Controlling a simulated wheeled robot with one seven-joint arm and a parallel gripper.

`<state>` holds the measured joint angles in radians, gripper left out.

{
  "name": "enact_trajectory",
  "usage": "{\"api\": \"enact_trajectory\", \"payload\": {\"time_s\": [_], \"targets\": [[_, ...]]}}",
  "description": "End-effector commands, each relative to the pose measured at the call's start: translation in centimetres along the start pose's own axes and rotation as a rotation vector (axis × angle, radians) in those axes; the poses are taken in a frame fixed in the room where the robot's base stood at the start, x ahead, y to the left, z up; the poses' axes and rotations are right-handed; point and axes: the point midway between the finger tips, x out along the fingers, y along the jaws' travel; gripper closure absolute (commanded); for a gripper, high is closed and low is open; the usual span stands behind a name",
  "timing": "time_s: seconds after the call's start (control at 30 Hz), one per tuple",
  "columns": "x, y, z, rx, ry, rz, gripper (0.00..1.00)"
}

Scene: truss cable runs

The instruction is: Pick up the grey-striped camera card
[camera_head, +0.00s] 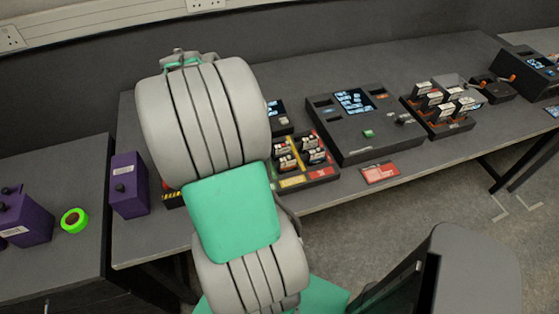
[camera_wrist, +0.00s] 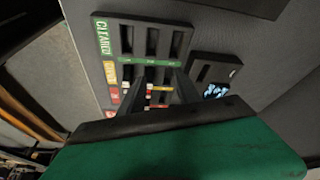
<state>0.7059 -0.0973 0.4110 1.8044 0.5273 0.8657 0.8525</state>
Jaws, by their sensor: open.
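A dark sorting tray with yellow and red label strips (camera_head: 322,174) sits on the bench in the head view, holding several upright cards (camera_head: 312,157). The wrist view shows a tray with green, orange and red labels (camera_wrist: 109,72) from above, with small cards (camera_wrist: 150,90) in its lower slots and empty slots at the top. I cannot tell which card, if any, has grey stripes. My gripper (camera_wrist: 158,74) is open in the wrist view, its fingers over the tray on either side of some cards. No card is clearly held. In the head view my arm hides the gripper.
A dark console with a screen (camera_head: 345,142) stands right of the tray, and a rack of cards (camera_head: 452,128) beyond it. A red pad (camera_head: 380,173) lies at the bench's front edge. Purple boxes (camera_head: 129,184) and a green ring (camera_head: 75,221) are at left.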

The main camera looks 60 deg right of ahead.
Motion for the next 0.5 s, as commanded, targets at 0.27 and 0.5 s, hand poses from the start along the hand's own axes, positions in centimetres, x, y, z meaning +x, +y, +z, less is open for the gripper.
{"api": "enact_trajectory", "payload": {"time_s": [0.27, 0.5], "targets": [[7.2, 3.3, -5.5, 0.353, 0.048, 0.126, 0.6], [10.7, 4.0, -5.9, 0.349, 0.046, 0.125, 0.6]]}}
